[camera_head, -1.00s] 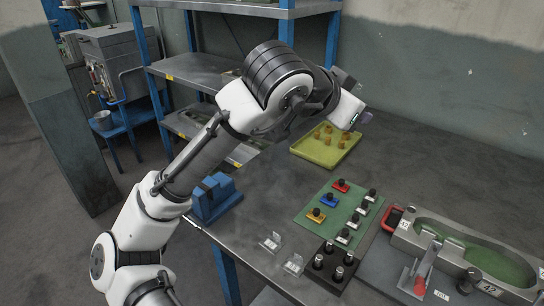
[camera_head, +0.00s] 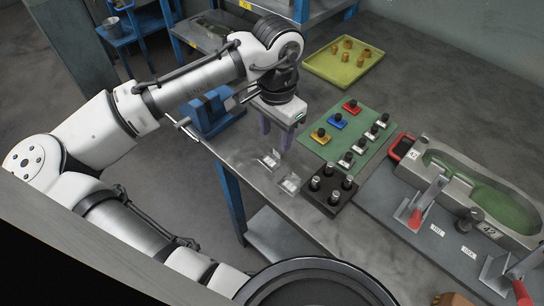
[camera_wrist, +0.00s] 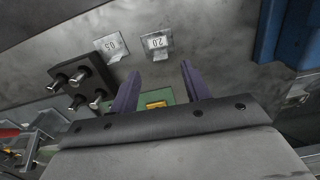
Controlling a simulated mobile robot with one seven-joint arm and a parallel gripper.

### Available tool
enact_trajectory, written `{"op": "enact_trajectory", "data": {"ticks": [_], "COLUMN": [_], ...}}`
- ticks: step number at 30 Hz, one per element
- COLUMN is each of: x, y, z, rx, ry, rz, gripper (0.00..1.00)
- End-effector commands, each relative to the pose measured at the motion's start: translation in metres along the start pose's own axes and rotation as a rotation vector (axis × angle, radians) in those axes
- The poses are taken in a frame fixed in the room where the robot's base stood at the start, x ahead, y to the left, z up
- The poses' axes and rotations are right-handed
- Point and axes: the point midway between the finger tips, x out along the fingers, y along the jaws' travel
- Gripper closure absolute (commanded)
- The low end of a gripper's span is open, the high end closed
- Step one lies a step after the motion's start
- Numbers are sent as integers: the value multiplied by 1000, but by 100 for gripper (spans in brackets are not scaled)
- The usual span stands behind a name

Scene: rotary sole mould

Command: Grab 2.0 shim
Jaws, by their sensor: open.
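The 2.0 shim (camera_wrist: 158,43) is a small shiny plate with a white label marked 2.0, lying on the steel bench. In the head view it is the farther of two such plates (camera_head: 269,161). The 0.5 shim (camera_wrist: 112,46) lies beside it, closer to the black pin block; it also shows in the head view (camera_head: 290,184). My gripper (camera_head: 276,140) points down, with two purple fingers apart and nothing between them. In the wrist view my gripper (camera_wrist: 160,72) has its fingertips on either side of the 2.0 shim's line, apart from it.
A black block with metal pins (camera_head: 329,192) stands near the shims. A green mat (camera_head: 345,137) holds coloured and black-knobbed pieces. A blue vise-like block (camera_head: 212,114) sits at the bench's left edge.

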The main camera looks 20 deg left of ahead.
Motion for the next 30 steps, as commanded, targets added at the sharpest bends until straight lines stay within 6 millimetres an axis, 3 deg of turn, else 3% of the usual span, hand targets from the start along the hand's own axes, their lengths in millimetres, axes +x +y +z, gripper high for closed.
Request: {"op": "enact_trajectory", "data": {"ticks": [6, 15, 24, 30], "x": [13, 52, 58, 57], "y": [0, 0, 0, 0], "z": [-1, -3, -3, -3], "rx": [0, 0, 0, -1], "ry": [0, 1, 2, 2], "rz": [0, 0, 0, -1], "gripper": [53, 53, 53, 79]}}
